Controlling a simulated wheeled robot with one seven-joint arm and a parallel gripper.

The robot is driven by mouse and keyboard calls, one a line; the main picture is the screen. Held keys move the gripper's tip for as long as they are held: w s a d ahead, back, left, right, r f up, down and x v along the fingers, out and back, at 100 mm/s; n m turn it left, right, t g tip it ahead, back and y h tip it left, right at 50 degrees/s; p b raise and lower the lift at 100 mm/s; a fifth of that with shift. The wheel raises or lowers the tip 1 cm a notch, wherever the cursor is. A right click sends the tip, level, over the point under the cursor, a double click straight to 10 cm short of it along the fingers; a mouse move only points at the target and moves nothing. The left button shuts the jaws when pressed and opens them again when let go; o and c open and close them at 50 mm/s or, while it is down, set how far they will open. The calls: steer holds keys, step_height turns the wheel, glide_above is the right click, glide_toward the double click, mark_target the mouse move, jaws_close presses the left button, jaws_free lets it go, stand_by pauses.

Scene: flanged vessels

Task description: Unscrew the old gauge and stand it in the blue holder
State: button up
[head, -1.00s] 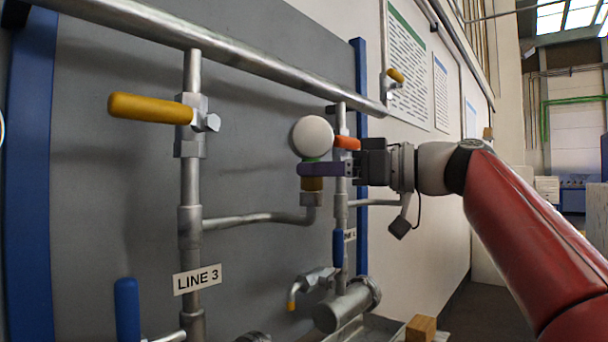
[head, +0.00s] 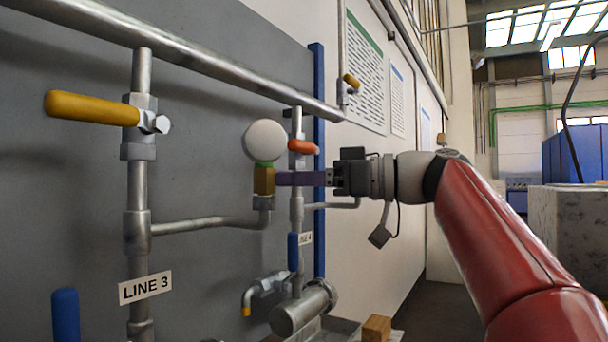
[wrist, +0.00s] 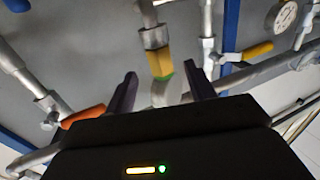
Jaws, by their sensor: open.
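A gauge (head: 265,141) with a round pale body and a green ring stands upright on a brass hex fitting (head: 264,181) at the end of a side pipe. In the wrist view the brass fitting (wrist: 158,62) and green ring show between the fingers, with part of the pale gauge (wrist: 167,95) below them. My gripper (head: 280,179) has purple fingers and is open, its tips just right of the brass fitting in the head view. In the wrist view my gripper (wrist: 160,70) has a clear gap on both sides of the fitting. No blue holder shows.
An orange valve handle (head: 303,147) is close above my fingers. A yellow handle (head: 92,108) is on the LINE 3 pipe. A second gauge (wrist: 286,16) with a dial shows in the wrist view. A wooden block (head: 376,328) is low down. Free floor lies to the right.

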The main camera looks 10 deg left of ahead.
mark_target(258, 179)
steer(key=shift+w+a+p, duration=0.15)
steer(key=shift+a+p, duration=0.1)
steer(key=shift+a, duration=1.6)
steer(key=shift+w+a+p, duration=0.15)
steer(key=shift+a+p, duration=0.05)
steer(key=shift+a, duration=1.6)
steer(key=shift+c, duration=0.4)
steer(key=shift+r, duration=0.1)
jaws_close()
steer(key=n+g, duration=0.2)
steer(key=shift+d+g, duration=0.1)
steer(key=shift+g, duration=0.3)
steer(key=shift+s+n+g, duration=0.2)
steer(key=shift+n+g, duration=0.2)
steer(key=shift+g, duration=0.4)
steer(key=shift+o, duration=0.3)
jaws_free()
